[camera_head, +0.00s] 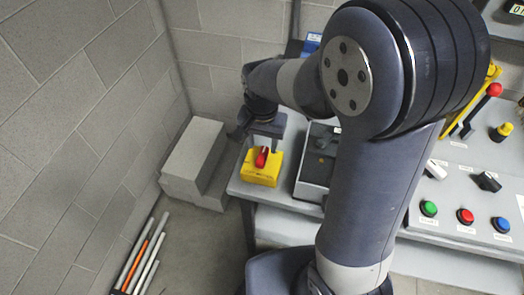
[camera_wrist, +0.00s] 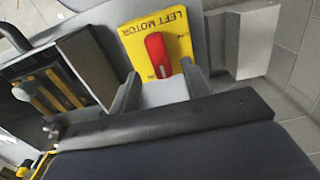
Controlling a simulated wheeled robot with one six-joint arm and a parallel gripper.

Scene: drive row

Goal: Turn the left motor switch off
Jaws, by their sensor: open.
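The left motor switch is a yellow box (camera_head: 259,178) with a red handle (camera_head: 262,157), at the left end of the grey bench. In the wrist view its yellow plate (camera_wrist: 143,35) reads LEFT MOTOR upside down, and the red handle (camera_wrist: 156,50) runs roughly along the picture's vertical, with a white mark at its lower end. My gripper (camera_wrist: 161,70) is open. Its fingers stand on either side of the handle's near end, with gaps showing. In the head view my gripper (camera_head: 262,130) is just above and behind the box. Contact is not visible.
A dark open-topped box (camera_head: 318,160) stands right of the switch. A panel with green (camera_head: 428,208), red (camera_head: 465,216) and blue (camera_head: 501,225) buttons is farther right. A grey block step (camera_head: 195,160) stands left on the floor. Rods (camera_head: 140,258) lean near the left wall.

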